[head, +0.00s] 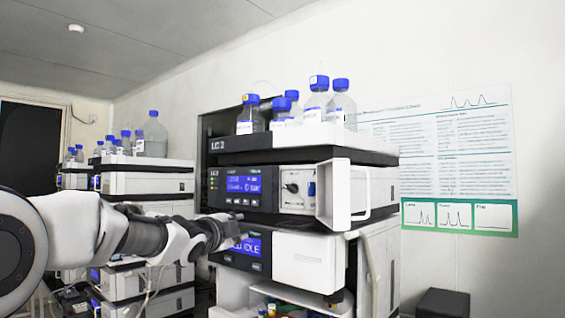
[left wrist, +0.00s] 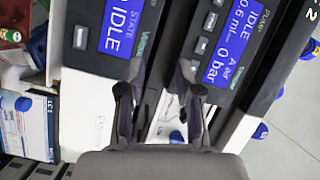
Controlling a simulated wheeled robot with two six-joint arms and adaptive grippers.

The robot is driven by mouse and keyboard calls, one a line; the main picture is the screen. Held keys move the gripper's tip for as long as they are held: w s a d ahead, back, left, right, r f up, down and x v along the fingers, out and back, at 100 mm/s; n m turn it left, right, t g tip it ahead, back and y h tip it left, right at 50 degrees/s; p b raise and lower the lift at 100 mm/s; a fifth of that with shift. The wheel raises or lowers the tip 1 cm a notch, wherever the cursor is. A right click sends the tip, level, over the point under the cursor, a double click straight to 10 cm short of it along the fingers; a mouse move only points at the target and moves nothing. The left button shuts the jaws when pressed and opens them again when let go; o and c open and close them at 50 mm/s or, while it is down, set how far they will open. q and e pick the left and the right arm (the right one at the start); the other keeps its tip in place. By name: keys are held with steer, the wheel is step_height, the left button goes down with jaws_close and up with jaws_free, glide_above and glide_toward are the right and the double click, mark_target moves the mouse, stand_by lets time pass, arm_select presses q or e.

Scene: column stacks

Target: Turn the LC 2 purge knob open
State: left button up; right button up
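The front instrument stack has a pump module with a lit blue display (head: 243,184); in the left wrist view this display (left wrist: 235,48) reads idle and 0 bar. Its white door (head: 346,195) stands open, showing a small dark knob (head: 291,188) on a pale panel. My left gripper (head: 236,231) is in front of the lower IDLE display, below and left of the knob. In the left wrist view its fingers (left wrist: 160,92) are apart and empty.
Blue-capped bottles (head: 318,98) stand in the top tray (head: 300,143). The lower module (head: 303,262) shows IDLE. Other stacks (head: 147,183) stand behind at left. A poster (head: 440,150) hangs on the wall, and a dark box (head: 442,303) sits at lower right.

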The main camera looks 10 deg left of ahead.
arm_select(q)
step_height(320, 180, up, 7)
steer(key=s+d+m+h+p, duration=0.2)
steer(key=d+m+h, duration=0.1)
steer(key=m, duration=0.3)
steer(key=m+g+h+p, duration=0.1)
steer(key=m+h+p, duration=0.15)
steer(key=m, duration=0.55)
glide_toward(289, 189)
steer(key=shift+h, duration=0.35)
steer(key=p+x, duration=0.2)
steer(key=x, duration=0.2)
steer(key=p+x, duration=0.1)
steer(key=x, duration=0.2)
steer(key=shift+w+p, duration=0.35)
steer(key=shift+w, duration=0.15)
steer(key=shift+w+d+f, duration=0.1)
steer(key=shift+w+d, duration=0.05)
steer(key=shift+w, duration=0.2)
arm_select(e)
step_height(289, 189, up, 11)
arm_select(q)
steer(key=shift+s, duration=0.1)
steer(key=shift+c, duration=0.3)
arm_select(e)
steer(key=shift+f, duration=0.1)
arm_select(q)
jaws_close()
